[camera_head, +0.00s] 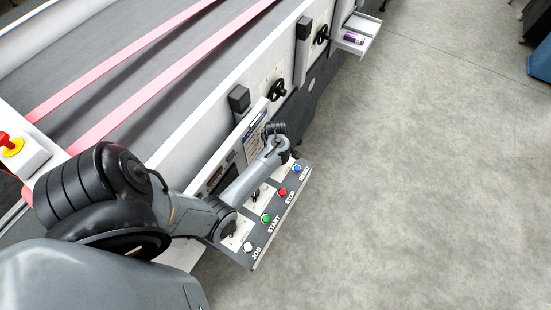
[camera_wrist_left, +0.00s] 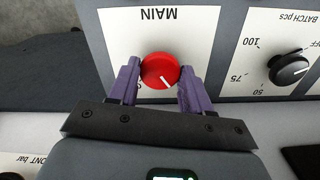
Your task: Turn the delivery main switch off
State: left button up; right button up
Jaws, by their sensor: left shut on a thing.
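The main switch is a round red knob (camera_wrist_left: 160,68) on a white plate marked MAIN, which appears upside down in the left wrist view. A white pointer line on the knob points down and slightly right; a mostly hidden mark shows at its lower left. My left gripper (camera_wrist_left: 159,74) has its purple fingers on both sides of the knob, shut on it. In the head view my left arm reaches over the control panel (camera_head: 256,262), and its wrist hides the main switch.
The panel carries white JOG (camera_head: 248,246), green START (camera_head: 266,218), red STOP (camera_head: 282,192) and blue (camera_head: 297,169) buttons. A black BATCH dial (camera_wrist_left: 289,69) sits right of the switch in the wrist view. Black handwheels (camera_head: 278,90) line the machine's side. Open floor lies right.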

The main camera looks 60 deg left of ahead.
pick_arm(q)
jog(key=shift+n, duration=1.1)
jog(key=o, duration=1.1)
jog(key=shift+c, duration=0.2)
jog(key=shift+r, duration=0.15)
